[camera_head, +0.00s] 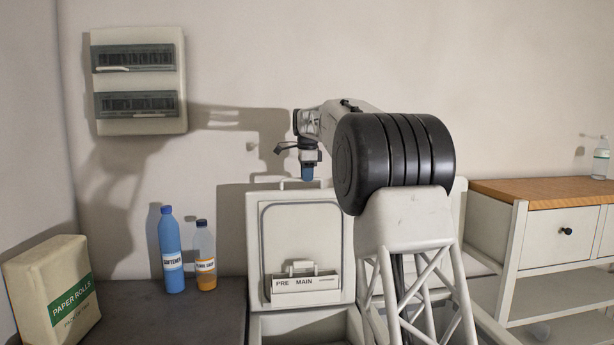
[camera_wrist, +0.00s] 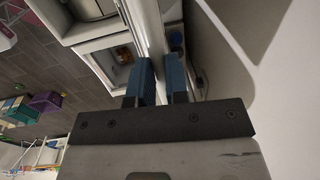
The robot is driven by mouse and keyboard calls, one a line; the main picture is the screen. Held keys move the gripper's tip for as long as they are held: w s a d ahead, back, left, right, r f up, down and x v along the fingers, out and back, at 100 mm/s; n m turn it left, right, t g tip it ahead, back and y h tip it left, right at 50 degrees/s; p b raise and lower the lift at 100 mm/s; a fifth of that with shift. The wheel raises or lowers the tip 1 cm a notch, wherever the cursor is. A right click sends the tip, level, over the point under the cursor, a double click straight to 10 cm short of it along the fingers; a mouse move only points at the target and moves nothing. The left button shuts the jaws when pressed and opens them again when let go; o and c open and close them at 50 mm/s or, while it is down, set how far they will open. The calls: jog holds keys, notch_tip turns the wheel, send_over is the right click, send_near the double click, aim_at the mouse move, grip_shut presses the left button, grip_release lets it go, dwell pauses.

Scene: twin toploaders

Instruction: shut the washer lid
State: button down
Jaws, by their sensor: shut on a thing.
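The washer lid (camera_head: 300,225) stands upright and open in the head view, its inner face with the "PRE MAIN" dispenser (camera_head: 305,284) toward me. The open washer top (camera_head: 300,322) shows below it, cut by the frame edge. My gripper (camera_head: 307,172) is at the lid's top edge, pointing down. In the wrist view its blue fingers (camera_wrist: 161,82) stand either side of the lid's pale edge (camera_wrist: 152,35) and are shut on it. The exact contact is small in the head view. The washer opening (camera_wrist: 122,54) shows beside the lid, with something reddish inside.
A blue softener bottle (camera_head: 173,255) and an orange-filled bottle (camera_head: 205,262) stand on the dark counter (camera_head: 190,310) left of the washer, near a paper rolls pack (camera_head: 52,295). My arm hides much of the area right of the lid. A wood-topped cabinet (camera_head: 550,190) stands at right.

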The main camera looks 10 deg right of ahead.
jog(key=shift+s, duration=0.1)
jog(key=s+f+t, duration=0.2)
jog(key=s+f, duration=0.1)
jog(key=s, duration=1.1)
jog(key=s+f+t, duration=0.3)
jog(key=s, duration=1)
jog(key=shift+s+f+t, duration=0.3)
jog(key=shift+s, duration=0.1)
dwell(0.6)
jog(key=c, duration=1.1)
grip_release()
jog(key=shift+r, duration=0.1)
